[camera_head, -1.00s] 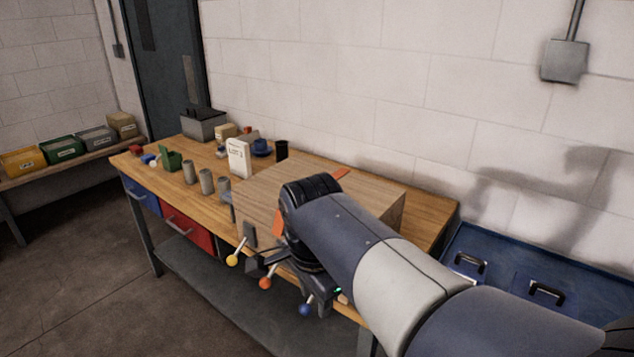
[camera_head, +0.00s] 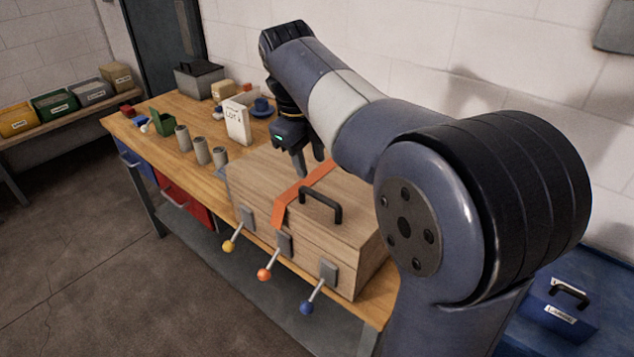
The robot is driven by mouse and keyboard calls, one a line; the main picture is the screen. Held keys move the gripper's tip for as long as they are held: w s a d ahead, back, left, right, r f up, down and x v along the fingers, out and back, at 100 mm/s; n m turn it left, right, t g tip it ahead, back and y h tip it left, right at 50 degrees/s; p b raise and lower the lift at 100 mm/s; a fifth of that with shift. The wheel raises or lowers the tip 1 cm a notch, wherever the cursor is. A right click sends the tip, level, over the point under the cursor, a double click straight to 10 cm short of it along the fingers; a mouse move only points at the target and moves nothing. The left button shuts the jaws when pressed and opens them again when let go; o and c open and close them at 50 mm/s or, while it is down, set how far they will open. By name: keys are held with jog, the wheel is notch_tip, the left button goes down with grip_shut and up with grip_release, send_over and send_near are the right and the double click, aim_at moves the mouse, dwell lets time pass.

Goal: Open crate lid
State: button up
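The wooden crate (camera_head: 345,249) stands on the right part of the workbench, with its lid (camera_head: 262,180) down. A black handle (camera_head: 321,204) is on top of the lid. An orange strap (camera_head: 300,193) runs across the lid and down the front. Three levers, with yellow (camera_head: 229,246), orange (camera_head: 264,274) and blue (camera_head: 307,308) knobs, stick out from the crate's front and point downward. My gripper (camera_head: 308,168) hangs fingers down over the rear of the lid, behind the handle. Its fingers look apart with nothing between them. Whether they touch the lid is unclear.
A grey toolbox (camera_head: 198,79) is at the back. A blue case (camera_head: 562,310) lies at the lower right.

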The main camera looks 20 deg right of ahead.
aim_at(316, 193)
jog(key=f, duration=0.3)
jog(key=d+f, duration=0.1)
jog(key=f, duration=0.2)
jog(key=w+f, duration=0.1)
jog(key=f, duration=0.1)
jog(key=shift+d+f+p, duration=0.25)
jog(key=shift+f+p, duration=0.15)
jog(key=shift+c, duration=0.4)
grip_shut()
